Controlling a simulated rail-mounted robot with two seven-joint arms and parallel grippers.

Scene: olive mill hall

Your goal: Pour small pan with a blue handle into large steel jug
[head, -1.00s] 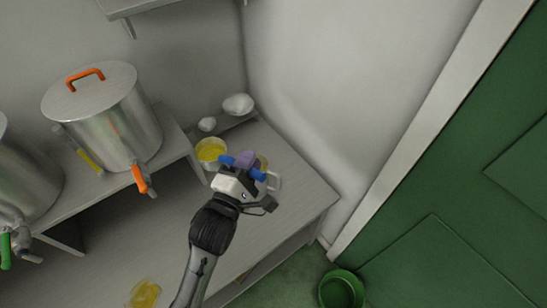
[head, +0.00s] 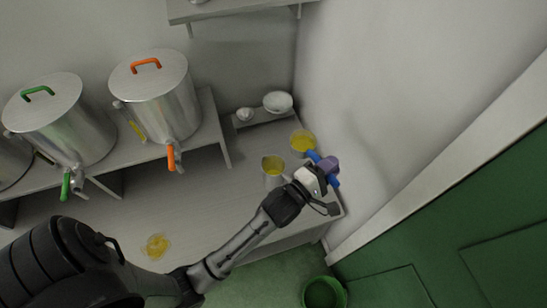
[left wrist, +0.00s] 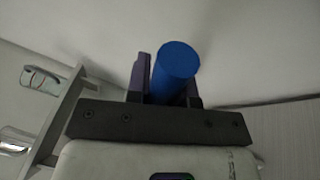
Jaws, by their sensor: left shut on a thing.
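The small pan (head: 303,141) holds something yellow and looks roughly level. Its blue handle (head: 311,155) runs into my left gripper (head: 328,167), which is shut on it. In the left wrist view the round end of the blue handle (left wrist: 176,64) stands between the two purple fingers (left wrist: 164,88). The steel jug (head: 272,176) stands upright on the table, left of the gripper and pan, with yellow showing inside it. The pan is beyond the jug and to its right, apart from it. Its exact height is hard to tell. My right gripper is out of view.
Steel tanks with an orange-handled lid (head: 150,67) and a green-handled lid (head: 40,92) stand on the raised shelf at left. White bowls (head: 278,101) sit at the back. A yellow patch (head: 157,246) lies on the table. A green bucket (head: 324,293) stands on the floor.

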